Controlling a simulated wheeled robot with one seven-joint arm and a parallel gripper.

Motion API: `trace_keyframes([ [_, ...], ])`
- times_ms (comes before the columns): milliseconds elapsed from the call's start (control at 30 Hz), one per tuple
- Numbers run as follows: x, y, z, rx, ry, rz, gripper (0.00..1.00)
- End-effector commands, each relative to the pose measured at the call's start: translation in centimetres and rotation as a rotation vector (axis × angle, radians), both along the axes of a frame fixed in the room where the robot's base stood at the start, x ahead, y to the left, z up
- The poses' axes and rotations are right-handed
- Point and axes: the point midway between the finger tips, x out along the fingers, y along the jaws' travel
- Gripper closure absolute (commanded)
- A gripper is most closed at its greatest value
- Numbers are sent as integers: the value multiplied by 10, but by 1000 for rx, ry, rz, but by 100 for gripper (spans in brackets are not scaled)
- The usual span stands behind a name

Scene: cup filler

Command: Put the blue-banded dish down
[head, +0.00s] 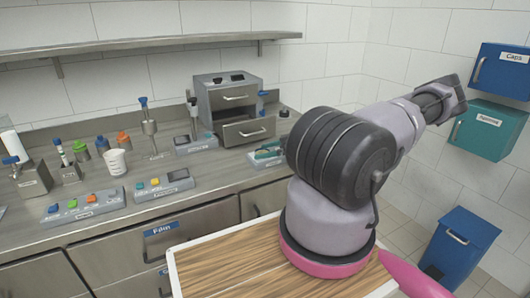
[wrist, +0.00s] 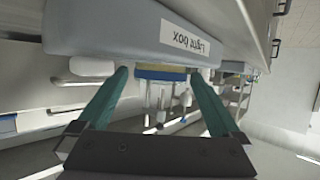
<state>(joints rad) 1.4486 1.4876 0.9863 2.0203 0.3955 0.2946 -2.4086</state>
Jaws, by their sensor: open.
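In the wrist view, which looks upside down, the blue-banded dish (wrist: 160,72) shows as a low shape with a blue band and a pale yellow band. It appears to rest against the top of the grey light box (wrist: 120,30), whose label is inverted. My gripper (wrist: 158,76) is open, with one teal finger on each side of the dish. I cannot tell whether either finger touches it. In the head view the dish, the light box and my fingers are not visible; my arm reaches to the upper right.
A white rounded part (wrist: 92,66) sits beside the left finger. In the head view a steel counter (head: 110,182) holds a white cup (head: 116,162), button panels and a drawer unit (head: 238,105). Wall boxes (head: 488,128) and a blue bin (head: 458,243) stand at the right.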

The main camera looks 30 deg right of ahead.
Motion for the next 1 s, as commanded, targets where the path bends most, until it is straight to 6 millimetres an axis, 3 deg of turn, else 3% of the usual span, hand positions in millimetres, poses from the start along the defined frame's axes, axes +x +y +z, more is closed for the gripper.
trace_keyframes([
  [600, -68, -73, 42, -2, -1, -2, 0],
  [833, -76, -81, 47, 0, 1, 1, 0],
  [1000, -79, -67, 48, -13, 80, 40, 0],
])
